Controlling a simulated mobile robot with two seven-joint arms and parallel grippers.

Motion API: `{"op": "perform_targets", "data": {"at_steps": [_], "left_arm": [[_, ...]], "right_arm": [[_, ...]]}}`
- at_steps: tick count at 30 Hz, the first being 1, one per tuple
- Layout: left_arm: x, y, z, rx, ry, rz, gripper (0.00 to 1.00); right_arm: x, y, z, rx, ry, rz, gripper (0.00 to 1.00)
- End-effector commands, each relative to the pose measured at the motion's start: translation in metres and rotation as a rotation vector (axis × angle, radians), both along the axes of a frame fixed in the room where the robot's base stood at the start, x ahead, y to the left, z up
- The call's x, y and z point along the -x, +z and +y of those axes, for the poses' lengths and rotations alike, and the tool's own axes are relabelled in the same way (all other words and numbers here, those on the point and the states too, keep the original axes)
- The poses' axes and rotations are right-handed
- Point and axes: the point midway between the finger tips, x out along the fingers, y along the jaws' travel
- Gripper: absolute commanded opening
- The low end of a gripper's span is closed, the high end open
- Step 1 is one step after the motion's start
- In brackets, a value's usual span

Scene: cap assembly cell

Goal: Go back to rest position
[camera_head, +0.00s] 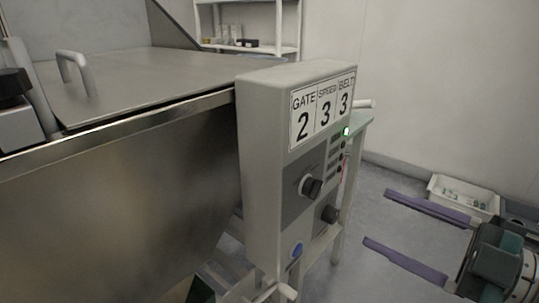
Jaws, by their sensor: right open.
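My right gripper (377,217) comes in from the right edge of the head view. Its two long purple fingers point left and are spread wide apart, with nothing between them. It is to the right of the grey control box (262,150) and apart from it in the picture. My left gripper is not in view.
The control box carries the labels GATE 2, SPEED 3, BELT 3, dark knobs and a lit green light. A large metal hopper (120,200) with a handled lid (140,75) fills the left. A white bin (462,197) stands by the wall behind the gripper. Shelves (248,47) stand at the back.

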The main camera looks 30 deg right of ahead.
Motion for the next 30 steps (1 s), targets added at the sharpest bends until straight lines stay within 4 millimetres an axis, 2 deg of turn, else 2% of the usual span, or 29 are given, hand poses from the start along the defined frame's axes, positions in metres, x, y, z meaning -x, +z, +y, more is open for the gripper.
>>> {"op": "perform_targets", "data": {"at_steps": [16,19,23,27,30], "left_arm": [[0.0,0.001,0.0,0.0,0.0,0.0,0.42],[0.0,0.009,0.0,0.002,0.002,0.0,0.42],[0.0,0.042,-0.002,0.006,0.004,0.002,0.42],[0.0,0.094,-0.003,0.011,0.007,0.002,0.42],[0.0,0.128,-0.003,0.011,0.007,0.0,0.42]], "right_arm": [[0.003,0.0,-0.001,0.0,0.0,0.0,0.69],[0.0,0.007,0.001,-0.005,-0.019,0.019,0.69],[-0.012,0.03,0.007,-0.033,-0.11,0.114,0.69],[-0.022,0.063,0.019,-0.091,-0.268,0.309,0.69],[-0.018,0.085,0.03,-0.14,-0.378,0.475,0.69]]}}
